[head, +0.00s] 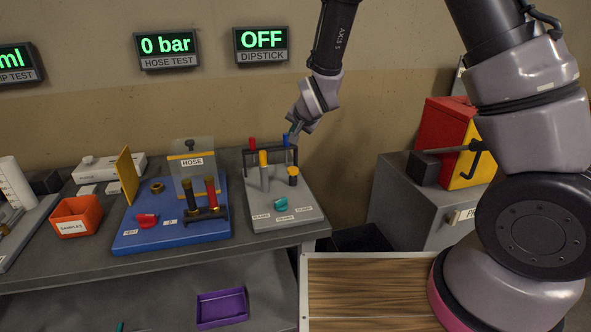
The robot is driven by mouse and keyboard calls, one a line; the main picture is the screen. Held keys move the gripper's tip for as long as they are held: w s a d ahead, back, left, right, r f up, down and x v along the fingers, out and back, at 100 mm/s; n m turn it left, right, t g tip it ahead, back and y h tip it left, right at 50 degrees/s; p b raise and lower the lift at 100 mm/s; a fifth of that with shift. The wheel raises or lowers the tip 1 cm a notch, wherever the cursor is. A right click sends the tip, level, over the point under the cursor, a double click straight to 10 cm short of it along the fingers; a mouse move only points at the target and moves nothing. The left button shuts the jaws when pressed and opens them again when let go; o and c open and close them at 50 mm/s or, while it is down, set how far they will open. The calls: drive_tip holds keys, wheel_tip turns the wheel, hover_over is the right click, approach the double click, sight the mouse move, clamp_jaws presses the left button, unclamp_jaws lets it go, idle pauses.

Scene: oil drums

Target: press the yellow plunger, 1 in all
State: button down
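On the grey board (287,222) at the bench's right end stands a tall grey post with a yellow top (263,158). To its right is a shorter dark piece with a yellow part (293,171). I cannot tell for sure which of the two is the yellow plunger. My gripper (293,135) points down above the back right of this board, close to a blue handle (286,141) in a black rack. It is small and dark here, so its finger opening and any contact with the handle cannot be made out.
The rack also holds a red handle (252,143). A teal knob (281,204) sits at the board's front. A blue hose board (172,233) is to the left, with an orange bin (76,217) beyond. The dipstick display (262,43) reads OFF.

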approach(291, 168)
drive_tip(key=shift+w+a+f, duration=0.3)
drive_tip(key=shift+w+f, duration=0.15)
drive_tip(key=shift+w, duration=0.35)
drive_tip(key=shift+w+a+f, duration=0.3)
drive_tip(key=shift+w+f, duration=0.15)
drive_tip(key=shift+w, duration=0.35)
drive_tip(key=shift+w+a+f, duration=0.35)
drive_tip(key=shift+w+f, duration=0.1)
drive_tip(key=shift+w, duration=0.35)
drive_tip(key=shift+f, duration=0.1)
drive_tip(key=shift+f, duration=0.3)
drive_tip(key=shift+f, duration=0.8)
idle(1.0)
drive_tip(key=shift+r, duration=1.25)
drive_tip(key=shift+r, duration=0.1)
drive_tip(key=shift+r, duration=2.4)
